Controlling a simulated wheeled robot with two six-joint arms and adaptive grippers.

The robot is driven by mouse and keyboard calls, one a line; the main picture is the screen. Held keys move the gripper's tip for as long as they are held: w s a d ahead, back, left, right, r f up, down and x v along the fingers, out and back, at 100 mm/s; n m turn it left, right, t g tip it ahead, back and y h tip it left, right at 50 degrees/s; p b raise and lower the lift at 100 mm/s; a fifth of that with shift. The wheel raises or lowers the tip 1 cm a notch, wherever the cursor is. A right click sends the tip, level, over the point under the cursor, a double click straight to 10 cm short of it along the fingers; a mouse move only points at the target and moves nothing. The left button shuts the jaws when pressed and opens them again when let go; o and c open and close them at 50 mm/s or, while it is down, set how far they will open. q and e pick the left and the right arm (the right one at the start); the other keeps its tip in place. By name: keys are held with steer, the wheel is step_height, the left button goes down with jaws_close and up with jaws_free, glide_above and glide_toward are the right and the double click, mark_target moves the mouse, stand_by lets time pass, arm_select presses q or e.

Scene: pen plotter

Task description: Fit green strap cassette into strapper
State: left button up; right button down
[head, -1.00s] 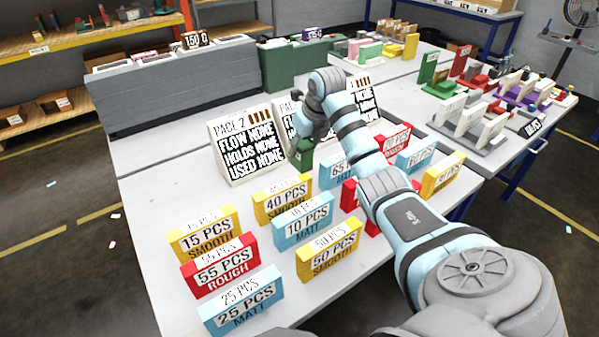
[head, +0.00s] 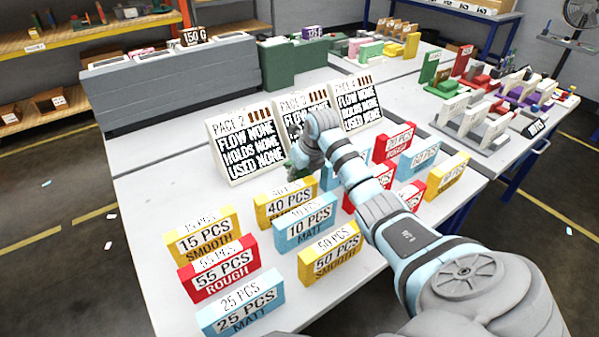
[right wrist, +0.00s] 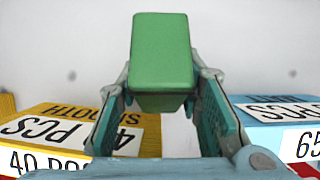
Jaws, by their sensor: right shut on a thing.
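My right gripper (right wrist: 163,115) is shut on a green block (right wrist: 162,50), which I take as the green strap cassette. In the right wrist view the block stands out beyond the fingers, with a pale surface behind it. In the head view my right gripper (head: 297,158) is low over the table, in front of the flow display boards and behind the yellow 40 PCS block (head: 286,208). The cassette is mostly hidden there by my wrist. I cannot tell which thing is the strapper. My left gripper is not in view.
Several yellow, red and blue count blocks, such as the red 55 PCS block (head: 220,270), crowd the near table (head: 140,215). Three display boards (head: 243,150) stand behind my gripper. A grey housing (head: 170,85) and a green box (head: 290,65) stand farther back. The table's left side is clear.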

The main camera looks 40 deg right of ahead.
steer(key=c, duration=1.1)
jaws_free()
